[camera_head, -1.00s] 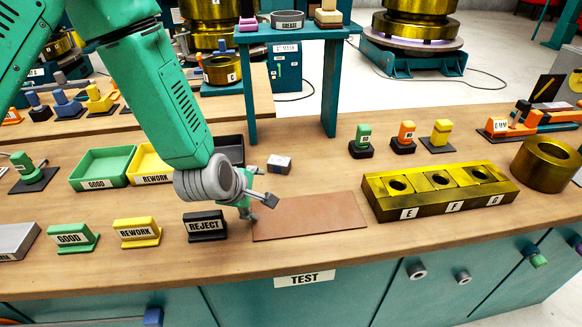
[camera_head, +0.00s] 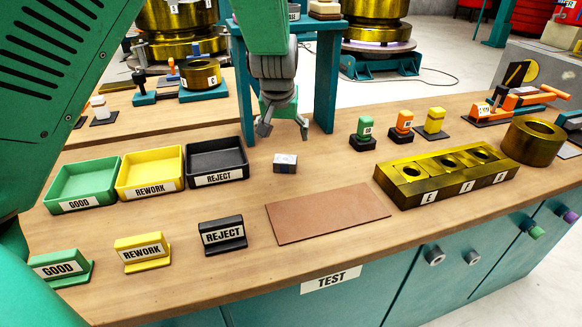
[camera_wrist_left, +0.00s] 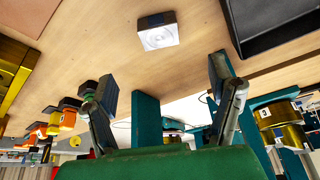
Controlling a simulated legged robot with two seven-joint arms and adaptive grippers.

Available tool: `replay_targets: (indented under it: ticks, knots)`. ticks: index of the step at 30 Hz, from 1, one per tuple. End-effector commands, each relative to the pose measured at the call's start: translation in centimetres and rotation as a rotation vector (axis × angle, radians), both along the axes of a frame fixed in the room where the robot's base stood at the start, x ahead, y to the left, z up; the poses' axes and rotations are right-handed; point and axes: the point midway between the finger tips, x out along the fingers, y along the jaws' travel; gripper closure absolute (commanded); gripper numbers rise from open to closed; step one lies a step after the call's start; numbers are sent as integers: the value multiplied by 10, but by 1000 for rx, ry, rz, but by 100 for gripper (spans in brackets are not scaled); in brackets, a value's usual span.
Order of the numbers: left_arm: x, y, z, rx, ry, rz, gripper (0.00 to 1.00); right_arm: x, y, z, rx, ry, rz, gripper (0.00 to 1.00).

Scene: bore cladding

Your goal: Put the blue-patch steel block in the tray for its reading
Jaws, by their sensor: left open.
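The small steel block (camera_head: 285,162) sits on the bench, right of the black tray; it also shows in the left wrist view (camera_wrist_left: 158,32). Its top is pale grey with a round mark. No blue patch can be made out clearly. My left gripper (camera_head: 284,130) is open and empty, above and beyond the block in the head view; its two spread fingers also show in the left wrist view (camera_wrist_left: 165,105). The green GOOD tray (camera_head: 80,204), yellow REWORK tray (camera_head: 150,190) and black REJECT tray (camera_head: 217,177) stand in a row and look empty. My right gripper is out of view.
GOOD (camera_head: 60,268), REWORK (camera_head: 142,252) and REJECT (camera_head: 222,236) signs stand in front of the trays. A brown mat (camera_head: 328,213) lies nearer the front edge. A brass fixture (camera_head: 445,175) stands at right. A teal stand (camera_head: 325,80) rises behind the block.

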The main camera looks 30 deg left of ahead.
Motion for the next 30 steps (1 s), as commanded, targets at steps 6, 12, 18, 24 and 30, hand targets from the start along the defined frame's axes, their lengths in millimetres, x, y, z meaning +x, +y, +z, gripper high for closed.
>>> replay_targets:
  ticks: [6, 12, 18, 24, 30]
  knots:
    - [14, 13, -46, -8, 2, 3, 24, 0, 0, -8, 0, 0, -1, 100]
    - [20, 18, -62, -10, 0, 4, 24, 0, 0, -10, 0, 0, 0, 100]
    - [26, 14, -84, -7, 2, 3, 24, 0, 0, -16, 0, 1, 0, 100]
    - [35, 14, -107, -4, 0, 4, 24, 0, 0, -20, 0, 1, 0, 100]
    - [37, 18, -111, -7, -2, 5, 24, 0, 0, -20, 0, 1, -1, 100]
